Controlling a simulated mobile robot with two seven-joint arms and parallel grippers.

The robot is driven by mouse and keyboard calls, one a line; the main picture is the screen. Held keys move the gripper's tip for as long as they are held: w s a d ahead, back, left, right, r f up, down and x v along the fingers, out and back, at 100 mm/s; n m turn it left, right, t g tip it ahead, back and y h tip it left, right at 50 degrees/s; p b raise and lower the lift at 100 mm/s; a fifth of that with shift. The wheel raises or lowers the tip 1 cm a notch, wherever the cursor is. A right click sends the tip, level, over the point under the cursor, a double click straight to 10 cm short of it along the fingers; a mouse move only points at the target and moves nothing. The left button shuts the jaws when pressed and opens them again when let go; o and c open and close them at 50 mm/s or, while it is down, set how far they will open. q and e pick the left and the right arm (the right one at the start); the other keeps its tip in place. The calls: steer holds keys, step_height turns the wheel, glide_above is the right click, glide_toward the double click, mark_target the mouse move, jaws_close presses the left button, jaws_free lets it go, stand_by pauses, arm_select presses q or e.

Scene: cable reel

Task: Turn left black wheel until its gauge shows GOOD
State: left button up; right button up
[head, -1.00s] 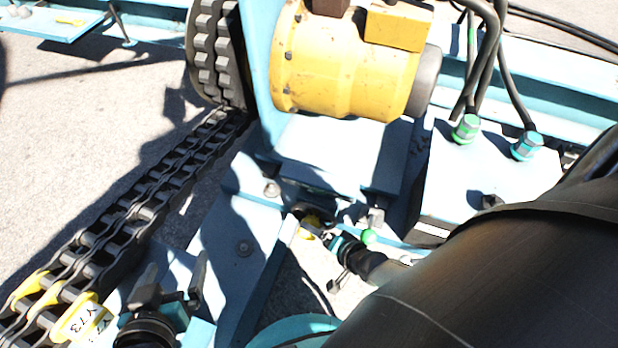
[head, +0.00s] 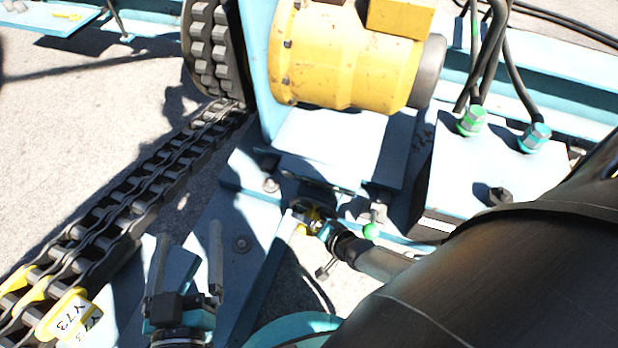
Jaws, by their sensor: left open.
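My left gripper (head: 188,245) is at the lower left, its two dark fingers apart and pointing up the picture. Nothing shows between them. It is over the blue frame, right of the chain. A dark jointed part with a teal band (head: 340,240) at lower centre looks like my right gripper, but its fingers are too small to make out. Its tip is at a small dark round part with yellow on it, under the motor. I cannot tell whether that is a black wheel. No gauge face or GOOD reading can be made out.
A yellow motor (head: 345,65) stands above centre. A heavy roller chain (head: 150,185) with yellow tags runs down-left from a toothed wheel (head: 212,50). A pale box (head: 485,165) with cable glands is at right. A large dark rounded body covers the lower right.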

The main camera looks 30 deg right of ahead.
steer(key=shift+w+f, duration=0.15)
steer(key=shift+w, duration=0.05)
stand_by(0.3)
jaws_close()
stand_by(0.6)
